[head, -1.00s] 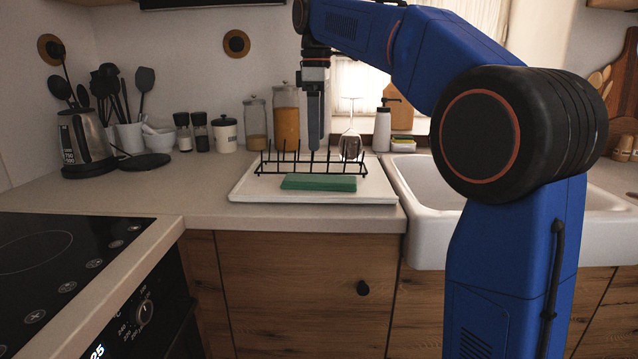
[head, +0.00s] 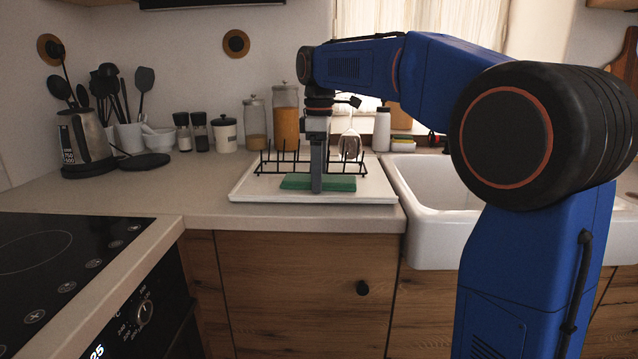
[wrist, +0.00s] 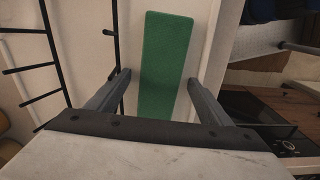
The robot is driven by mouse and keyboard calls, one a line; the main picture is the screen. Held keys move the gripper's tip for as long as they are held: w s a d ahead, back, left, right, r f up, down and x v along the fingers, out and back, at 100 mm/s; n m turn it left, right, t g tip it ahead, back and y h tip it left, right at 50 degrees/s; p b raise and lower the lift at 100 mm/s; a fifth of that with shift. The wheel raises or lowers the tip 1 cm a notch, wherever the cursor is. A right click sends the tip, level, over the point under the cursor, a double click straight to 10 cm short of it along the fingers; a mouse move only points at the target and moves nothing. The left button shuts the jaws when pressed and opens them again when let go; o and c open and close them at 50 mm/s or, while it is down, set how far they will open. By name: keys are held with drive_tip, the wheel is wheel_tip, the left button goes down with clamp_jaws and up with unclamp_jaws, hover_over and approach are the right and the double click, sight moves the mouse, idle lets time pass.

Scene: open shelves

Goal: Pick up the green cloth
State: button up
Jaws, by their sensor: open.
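The green cloth (head: 342,184) is a flat, folded strip lying on the white drainer tray (head: 245,189), in front of the black rack. My gripper (head: 317,190) points straight down over the middle of the cloth in the head view and hides part of it. In the wrist view the cloth (wrist: 165,62) runs lengthwise between the two fingers of my gripper (wrist: 158,82). The fingers are apart, with a gap on each side of the cloth. I cannot tell whether the fingertips touch the tray.
The black wire rack (head: 275,160) stands close behind the cloth, and an upturned wine glass (head: 350,144) is on its right end. The white sink (head: 430,190) is to the right. Glass jars (head: 286,115) stand behind.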

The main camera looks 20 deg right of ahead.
drive_tip(key=c, duration=1.1)
wheel_tip(320, 180, up, 10)
drive_tip(key=shift+r, duration=0.1)
drive_tip(key=o, duration=0.4)
drive_tip(key=c, duration=0.3)
